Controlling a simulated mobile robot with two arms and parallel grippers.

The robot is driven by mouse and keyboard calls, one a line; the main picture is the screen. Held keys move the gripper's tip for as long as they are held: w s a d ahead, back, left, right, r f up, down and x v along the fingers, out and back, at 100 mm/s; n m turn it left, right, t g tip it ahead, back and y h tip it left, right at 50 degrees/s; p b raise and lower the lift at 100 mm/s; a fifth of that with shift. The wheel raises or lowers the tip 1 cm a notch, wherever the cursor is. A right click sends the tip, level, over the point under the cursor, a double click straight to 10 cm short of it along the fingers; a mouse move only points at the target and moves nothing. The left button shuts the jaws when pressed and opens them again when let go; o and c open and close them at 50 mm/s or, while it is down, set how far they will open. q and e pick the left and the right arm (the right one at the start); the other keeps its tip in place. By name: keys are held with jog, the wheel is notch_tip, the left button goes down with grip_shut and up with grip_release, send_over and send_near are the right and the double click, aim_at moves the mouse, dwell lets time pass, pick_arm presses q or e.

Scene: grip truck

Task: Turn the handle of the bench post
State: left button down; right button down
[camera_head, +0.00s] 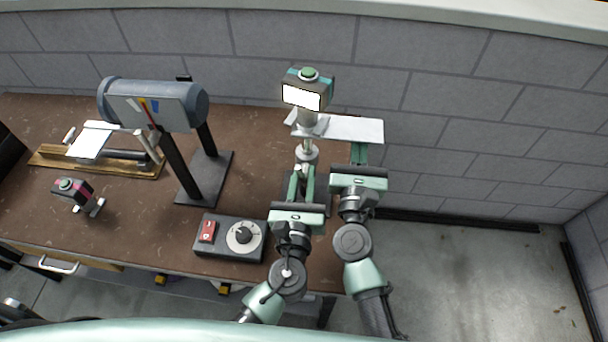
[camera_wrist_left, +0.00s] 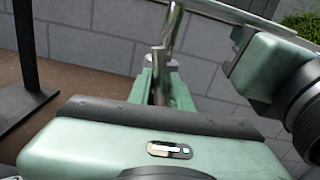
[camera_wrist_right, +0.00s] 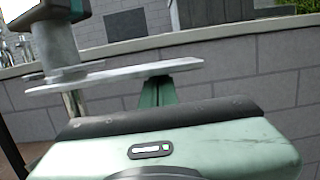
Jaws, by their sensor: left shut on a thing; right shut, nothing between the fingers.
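The bench post (camera_head: 307,122) stands at the right end of the brown bench. A box with a lit screen and green button (camera_head: 306,88) is on top, and a pale flat plate (camera_head: 350,129) sticks out to the right below it. My left gripper (camera_head: 301,182) is shut low at the post on a short grey upright peg, apparently the handle (camera_wrist_left: 158,62), beside a shiny rod (camera_wrist_left: 174,28). My right gripper (camera_head: 359,153) is shut and empty, its fingertips at the underside of the plate (camera_wrist_right: 115,76). I cannot tell whether they touch it.
A control box with a red switch and dial (camera_head: 230,238) lies left of my left gripper. A grey cylinder on a stand (camera_head: 153,104), a wooden-based device (camera_head: 97,160) and a small button box (camera_head: 75,191) are farther left. A block wall (camera_head: 450,110) stands behind.

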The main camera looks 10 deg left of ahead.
pick_arm(q)
jog(key=shift+f+m, duration=0.2)
jog(key=shift+m, duration=0.9)
jog(key=c, duration=1.5)
grip_release()
jog(key=shift+o, duration=1)
jog(key=shift+r, duration=0.1)
jog(key=s, duration=1.2)
